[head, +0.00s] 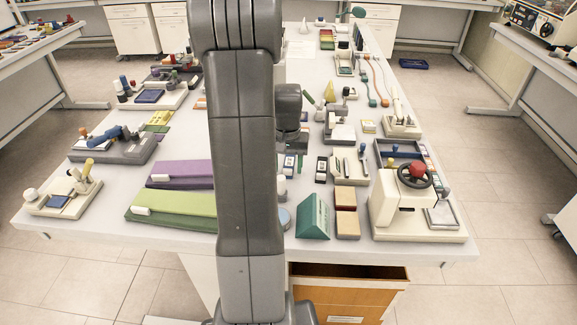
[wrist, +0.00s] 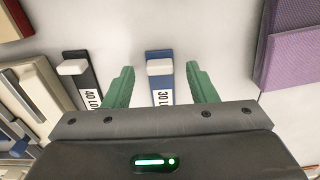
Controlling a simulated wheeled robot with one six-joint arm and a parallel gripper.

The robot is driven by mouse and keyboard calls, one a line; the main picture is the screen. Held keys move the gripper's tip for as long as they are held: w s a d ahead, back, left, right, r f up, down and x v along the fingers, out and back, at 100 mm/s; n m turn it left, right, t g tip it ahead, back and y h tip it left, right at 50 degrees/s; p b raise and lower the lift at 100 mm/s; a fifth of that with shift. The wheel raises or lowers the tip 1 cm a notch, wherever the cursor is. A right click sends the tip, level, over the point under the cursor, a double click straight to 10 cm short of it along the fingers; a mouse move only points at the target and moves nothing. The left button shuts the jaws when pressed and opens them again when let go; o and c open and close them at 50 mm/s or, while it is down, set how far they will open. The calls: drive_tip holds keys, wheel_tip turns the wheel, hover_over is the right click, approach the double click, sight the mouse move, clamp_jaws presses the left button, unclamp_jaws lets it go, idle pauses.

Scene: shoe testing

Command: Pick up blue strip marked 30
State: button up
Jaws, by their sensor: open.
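The blue strip (wrist: 159,82) lies on the light table top in the wrist view. It has a white block at its far end and a white label reading 30. My gripper (wrist: 159,68) is open, with one green finger on each side of the strip and a gap to both. The strip's near end is hidden behind the gripper body. I cannot tell how high the fingers are above the table.
A dark strip marked 40 (wrist: 84,82) lies left of the left finger. A cream rack (wrist: 35,85) is further left, and a purple block (wrist: 288,60) stands to the right. In the head view a green wedge (head: 314,215) and a cream press with a wheel (head: 400,208) stand near the table's front.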

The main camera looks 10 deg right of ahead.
drive_tip(key=shift+f, duration=0.4)
drive_tip(key=shift+c, duration=0.2)
drive_tip(key=c, duration=1)
drive_tip(key=shift+o, duration=0.2)
